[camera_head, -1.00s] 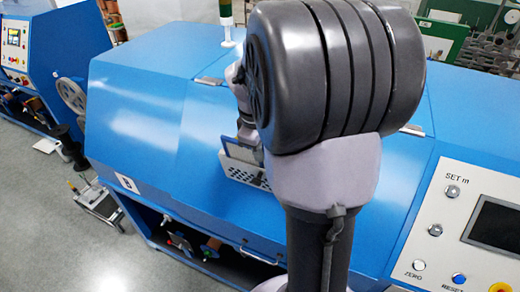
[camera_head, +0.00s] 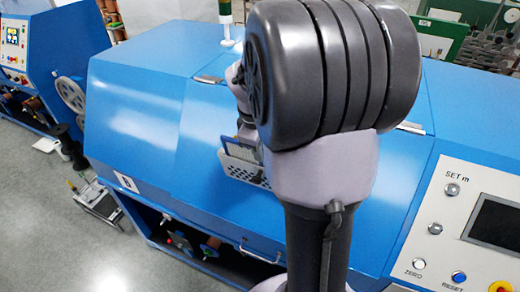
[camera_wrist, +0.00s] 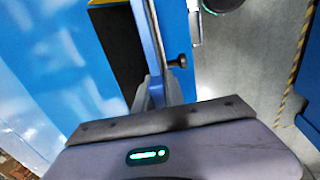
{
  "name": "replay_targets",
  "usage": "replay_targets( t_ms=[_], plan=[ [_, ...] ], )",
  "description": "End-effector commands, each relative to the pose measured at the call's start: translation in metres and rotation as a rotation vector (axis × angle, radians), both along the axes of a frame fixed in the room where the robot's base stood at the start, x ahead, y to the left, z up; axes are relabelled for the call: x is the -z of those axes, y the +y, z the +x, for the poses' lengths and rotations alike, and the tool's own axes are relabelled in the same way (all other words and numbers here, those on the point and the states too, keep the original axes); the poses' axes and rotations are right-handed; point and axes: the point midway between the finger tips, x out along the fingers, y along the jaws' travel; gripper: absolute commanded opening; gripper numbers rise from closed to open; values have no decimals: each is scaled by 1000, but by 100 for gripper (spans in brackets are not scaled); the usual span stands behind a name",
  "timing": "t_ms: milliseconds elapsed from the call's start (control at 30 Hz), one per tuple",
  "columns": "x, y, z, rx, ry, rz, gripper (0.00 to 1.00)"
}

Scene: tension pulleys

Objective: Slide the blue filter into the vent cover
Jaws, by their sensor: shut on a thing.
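The vent cover (camera_head: 243,170) is a pale, perforated, box-like holder on the sloping blue lid of the machine in the head view. The blue filter (camera_head: 243,151) is a small blue-edged panel at the upper side of the cover. Its lower part is hidden by the cover's front wall, and I cannot tell how deep it sits. My gripper shows in the wrist view (camera_wrist: 158,92), shut on the filter, which appears as a narrow blue strip (camera_wrist: 148,40). In the head view my arm hides most of the gripper and the cover's right side.
The blue machine lid (camera_head: 150,110) is broad and clear left of the cover. A control panel (camera_head: 465,225) with buttons and a dark screen is at the right. A signal lamp (camera_head: 226,15) stands behind. Another blue machine (camera_head: 45,60) stands at the far left.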

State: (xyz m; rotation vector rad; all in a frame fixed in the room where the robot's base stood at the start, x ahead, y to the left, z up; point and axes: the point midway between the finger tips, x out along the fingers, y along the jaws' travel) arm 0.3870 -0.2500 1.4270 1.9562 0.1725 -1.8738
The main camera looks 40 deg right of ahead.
Motion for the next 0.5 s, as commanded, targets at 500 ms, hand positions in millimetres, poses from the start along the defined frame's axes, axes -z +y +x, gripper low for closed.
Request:
replay_targets(
  t_ms=[500],
  plan=[
    [19, -4, 1, 0, 0, 0, 0]
  ],
)
